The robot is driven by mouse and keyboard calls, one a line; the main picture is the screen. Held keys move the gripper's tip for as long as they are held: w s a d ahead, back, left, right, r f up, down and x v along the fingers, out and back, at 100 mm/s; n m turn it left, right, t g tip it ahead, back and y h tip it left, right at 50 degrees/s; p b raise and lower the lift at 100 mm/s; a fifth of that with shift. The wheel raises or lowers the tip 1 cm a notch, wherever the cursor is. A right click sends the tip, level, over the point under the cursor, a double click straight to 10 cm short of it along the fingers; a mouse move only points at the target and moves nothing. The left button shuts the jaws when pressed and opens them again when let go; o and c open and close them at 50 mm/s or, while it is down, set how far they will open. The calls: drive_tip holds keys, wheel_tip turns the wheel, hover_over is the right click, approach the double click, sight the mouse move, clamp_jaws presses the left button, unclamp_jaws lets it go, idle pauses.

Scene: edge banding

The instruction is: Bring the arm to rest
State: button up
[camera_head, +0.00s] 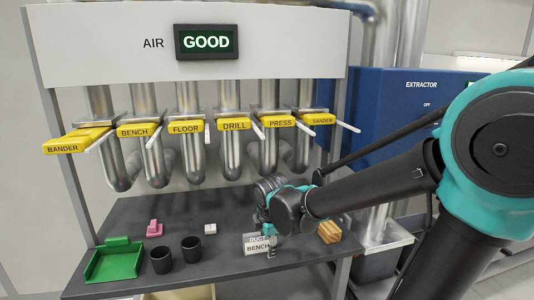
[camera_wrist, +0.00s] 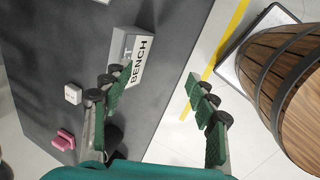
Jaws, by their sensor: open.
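My gripper (camera_wrist: 155,95) is open and empty in the wrist view, its two green-padded fingers spread apart over the bench's edge. In the head view my gripper (camera_head: 270,250) hangs from my arm at the front of the dark bench top (camera_head: 190,220). A grey block labelled BENCH (camera_head: 256,246) sits on the bench top beside it. In the wrist view the BENCH block (camera_wrist: 135,55) lies just beyond the left finger, and I cannot tell whether they touch.
A green tray (camera_head: 115,260), two black cups (camera_head: 161,260) (camera_head: 191,249), a pink piece (camera_head: 154,228), a white block (camera_head: 210,229) and a wooden block (camera_head: 329,232) stand on the bench. A wooden barrel (camera_wrist: 290,80) stands beyond the edge.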

drive_tip(key=s+d+f+m, duration=0.3)
drive_tip(key=s+d+m, duration=0.1)
drive_tip(key=d+m, duration=0.5)
drive_tip(key=s+d+f+m, duration=0.4)
drive_tip(key=d+m, duration=0.5)
drive_tip(key=m, duration=0.3)
drive_tip(key=shift+s+d, duration=0.25)
drive_tip(key=shift+s, duration=0.45)
